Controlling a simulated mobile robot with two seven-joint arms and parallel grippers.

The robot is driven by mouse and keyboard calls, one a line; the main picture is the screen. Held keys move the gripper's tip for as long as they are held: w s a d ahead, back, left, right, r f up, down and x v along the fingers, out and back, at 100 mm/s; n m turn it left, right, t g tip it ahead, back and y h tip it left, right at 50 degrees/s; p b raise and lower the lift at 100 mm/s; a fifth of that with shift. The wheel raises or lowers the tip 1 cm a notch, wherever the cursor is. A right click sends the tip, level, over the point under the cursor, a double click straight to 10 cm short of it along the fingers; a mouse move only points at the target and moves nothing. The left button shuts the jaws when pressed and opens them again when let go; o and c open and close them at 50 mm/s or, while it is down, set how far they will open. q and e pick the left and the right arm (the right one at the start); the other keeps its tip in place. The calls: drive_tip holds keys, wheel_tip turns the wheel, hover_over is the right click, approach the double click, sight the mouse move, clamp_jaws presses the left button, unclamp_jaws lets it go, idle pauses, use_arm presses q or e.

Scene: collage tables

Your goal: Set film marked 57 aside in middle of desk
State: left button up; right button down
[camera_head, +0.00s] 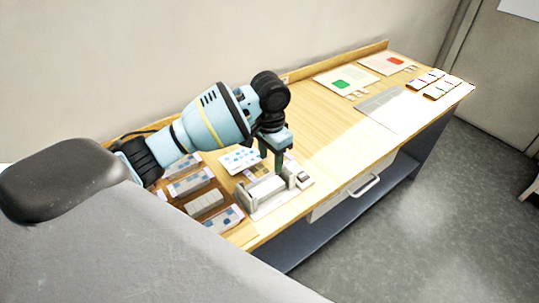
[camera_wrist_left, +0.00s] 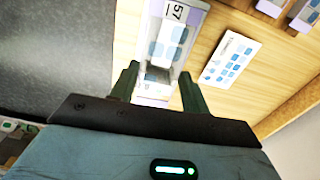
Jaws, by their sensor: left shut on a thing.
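The film marked 57 (camera_wrist_left: 172,35) is a pale strip with blue-grey frames and a printed 57 at its far end in the left wrist view. My left gripper (camera_wrist_left: 158,75) has a finger on each side of its near end and is shut on it. In the head view the left gripper (camera_head: 271,166) points down over the desk (camera_head: 310,125), just behind a grey and white device (camera_head: 268,192). I cannot make out the film clearly there. The right gripper is not in view.
A white card with blue patches (camera_head: 240,159) lies beside the left gripper. Several strips (camera_head: 190,182) lie to the left. A grey flat panel (camera_head: 385,108), sheets with green (camera_head: 342,84) and red (camera_head: 394,62) patches, and small cards (camera_head: 435,88) lie right. The desk's middle has clear wood.

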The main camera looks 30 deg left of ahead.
use_arm(q)
drive_tip(key=s+d+r+n, duration=0.3)
drive_tip(key=s+d, duration=0.3)
drive_tip(key=s, duration=0.4)
drive_tip(key=shift+s+d+r+n, duration=0.3)
drive_tip(key=shift+s+d+n, duration=0.05)
drive_tip(key=shift+n, duration=0.15)
